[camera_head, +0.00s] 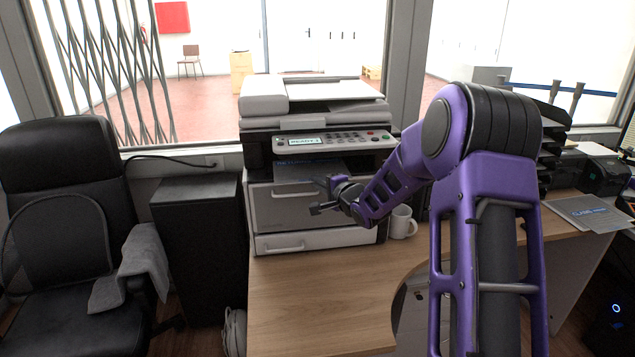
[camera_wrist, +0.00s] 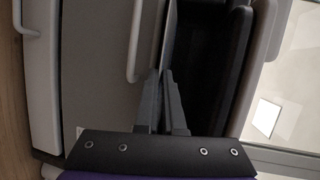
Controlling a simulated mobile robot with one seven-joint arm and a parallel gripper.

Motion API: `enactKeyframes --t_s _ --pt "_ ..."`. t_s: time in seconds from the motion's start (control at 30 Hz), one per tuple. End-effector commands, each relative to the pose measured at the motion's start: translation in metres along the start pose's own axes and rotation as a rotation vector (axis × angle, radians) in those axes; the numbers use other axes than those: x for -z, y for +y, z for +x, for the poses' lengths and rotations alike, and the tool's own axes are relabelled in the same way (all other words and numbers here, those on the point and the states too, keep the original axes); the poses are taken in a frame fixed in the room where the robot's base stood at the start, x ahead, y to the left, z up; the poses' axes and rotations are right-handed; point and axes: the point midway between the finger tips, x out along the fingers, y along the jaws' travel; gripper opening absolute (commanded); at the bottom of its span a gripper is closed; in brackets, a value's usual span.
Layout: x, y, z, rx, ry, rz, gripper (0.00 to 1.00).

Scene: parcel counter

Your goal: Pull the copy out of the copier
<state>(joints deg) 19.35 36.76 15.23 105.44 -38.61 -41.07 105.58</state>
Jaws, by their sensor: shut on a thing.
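The copier (camera_head: 312,205) stands on the wooden counter, with its control panel and small lit display facing me. The copy (camera_head: 306,169), a dark grey-blue sheet with a line of lettering, lies in the output slot below the panel and reaches to the slot's front. My gripper (camera_head: 320,195) is in front of the slot, shut on the copy's front edge. In the wrist view the two fingers (camera_wrist: 165,82) are close together beside the dark slot. The sheet shows only edge-on there, and the grip itself is hard to make out.
A white mug (camera_head: 402,222) stands right of the copier, close to my arm. The counter (camera_head: 300,300) in front is bare. A black chair (camera_head: 65,200) and a dark cabinet (camera_head: 198,240) are at left. A printed folder (camera_head: 588,212) lies at right.

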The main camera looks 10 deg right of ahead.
Motion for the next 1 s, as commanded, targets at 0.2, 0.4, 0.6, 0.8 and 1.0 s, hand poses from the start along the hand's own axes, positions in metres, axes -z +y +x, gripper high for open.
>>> enactKeyframes --t_s 0.2,0.4,0.6,0.8,1.0 --pt "-0.009 0.004 -0.024 -0.002 0.0 0.0 0.0" --pt "-0.016 0.008 -0.046 -0.002 0.001 0.0 0.0" --pt "-0.025 0.012 -0.069 -0.003 0.0 0.0 0.0" --pt "-0.033 0.015 -0.091 -0.002 0.001 0.001 0.0" --pt "-0.042 0.019 -0.113 -0.002 0.001 0.0 0.0"
